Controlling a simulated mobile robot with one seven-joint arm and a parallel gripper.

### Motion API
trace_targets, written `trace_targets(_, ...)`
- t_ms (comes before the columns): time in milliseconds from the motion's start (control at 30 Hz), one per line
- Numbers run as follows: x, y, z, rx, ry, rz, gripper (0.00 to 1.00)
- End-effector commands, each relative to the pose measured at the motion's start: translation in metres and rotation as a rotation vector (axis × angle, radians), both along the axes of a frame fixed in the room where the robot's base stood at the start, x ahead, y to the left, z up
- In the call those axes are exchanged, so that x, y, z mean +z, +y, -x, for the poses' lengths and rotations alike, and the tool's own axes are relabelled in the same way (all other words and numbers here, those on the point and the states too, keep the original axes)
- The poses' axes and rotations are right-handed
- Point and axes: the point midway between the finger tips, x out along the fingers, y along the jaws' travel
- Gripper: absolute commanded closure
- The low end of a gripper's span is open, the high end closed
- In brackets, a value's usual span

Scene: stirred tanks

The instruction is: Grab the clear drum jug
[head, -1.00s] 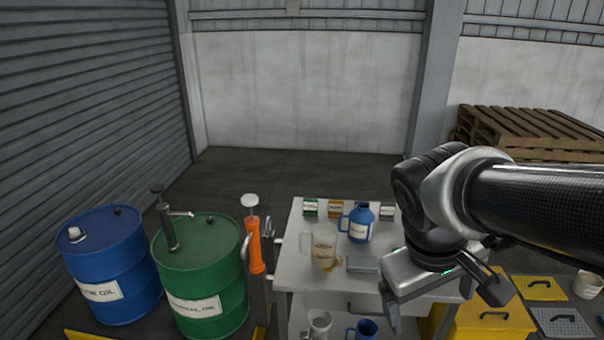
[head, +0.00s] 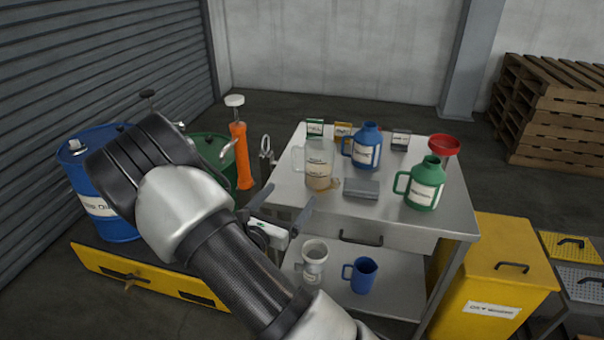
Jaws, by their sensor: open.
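The clear drum jug (head: 319,165) stands upright on the metal bench top (head: 290,195), near its left side. It is see-through, has its handle to the left, and shows a brownish layer at the bottom. My gripper (head: 285,197) is open and empty. In the picture its fingers are below and left of the jug, near the bench's front left edge, apart from the jug. My arm comes from the lower right and hides part of the drums and the bench's left side.
A blue jug (head: 367,147) stands right of the clear jug, a grey flat block (head: 361,188) in front of it, and a green jug (head: 425,186) and red funnel (head: 443,147) farther right. An orange hand pump (head: 241,155) rises left of the bench. A yellow bin (head: 497,265) stands right.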

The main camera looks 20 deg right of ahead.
Motion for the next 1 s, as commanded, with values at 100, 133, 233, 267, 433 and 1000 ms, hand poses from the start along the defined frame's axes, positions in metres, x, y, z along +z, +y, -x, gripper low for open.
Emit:
trace_targets(100, -0.003, -0.008, -0.01, 0.009, 0.003, 0.01, 0.11)
trace_targets(133, -0.003, -0.012, -0.014, 0.008, 0.002, 0.009, 0.11)
trace_targets(233, -0.003, -0.028, -0.029, 0.005, 0.001, 0.008, 0.11)
trace_targets(267, -0.003, -0.033, -0.033, 0.006, 0.002, 0.009, 0.11)
trace_targets(433, -0.004, -0.059, -0.059, 0.006, 0.001, 0.007, 0.11)
trace_targets(1000, -0.003, -0.105, -0.096, 0.005, 0.001, 0.006, 0.11)
